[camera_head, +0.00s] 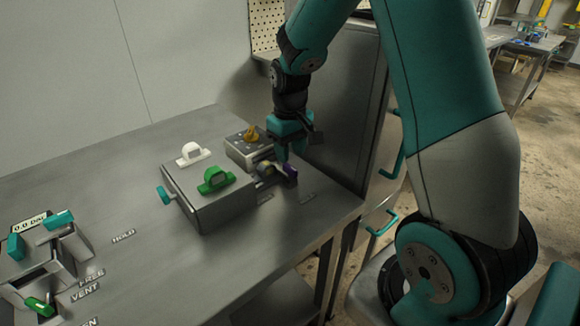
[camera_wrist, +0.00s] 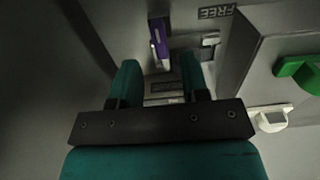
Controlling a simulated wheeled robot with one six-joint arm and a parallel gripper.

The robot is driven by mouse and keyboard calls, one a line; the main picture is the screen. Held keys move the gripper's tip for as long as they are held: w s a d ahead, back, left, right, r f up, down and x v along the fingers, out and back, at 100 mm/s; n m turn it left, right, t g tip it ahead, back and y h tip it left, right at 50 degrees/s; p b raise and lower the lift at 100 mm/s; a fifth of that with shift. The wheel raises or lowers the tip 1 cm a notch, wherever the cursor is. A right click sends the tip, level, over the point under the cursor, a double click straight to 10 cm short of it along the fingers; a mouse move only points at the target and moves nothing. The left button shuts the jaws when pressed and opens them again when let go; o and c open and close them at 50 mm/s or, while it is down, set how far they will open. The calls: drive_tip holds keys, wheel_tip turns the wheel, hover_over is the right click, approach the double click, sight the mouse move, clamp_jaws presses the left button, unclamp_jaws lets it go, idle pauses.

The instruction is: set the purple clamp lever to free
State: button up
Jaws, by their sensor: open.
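The purple clamp lever (camera_head: 290,172) sits on a dark bracket at the right side of the grey box (camera_head: 215,205) on the steel table. In the wrist view the purple lever (camera_wrist: 160,43) lies just beyond my fingertips, between their lines and nearer the left finger. A "FREE" label (camera_wrist: 217,13) is on the table to the right of it. My gripper (camera_head: 292,155) is open, pointing down just above the lever. Its two teal fingers also show in the wrist view (camera_wrist: 158,75), apart, with nothing visibly held. I cannot tell whether a finger touches the lever.
The box carries a green handle (camera_head: 215,180) and a white handle (camera_head: 192,154), with a teal knob (camera_head: 164,195) on its left. Another fixture (camera_head: 50,255) is at the left.

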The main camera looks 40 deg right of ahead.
sight(290, 167)
wheel_tip(290, 167, down, 5)
idle(0.4)
clamp_jaws()
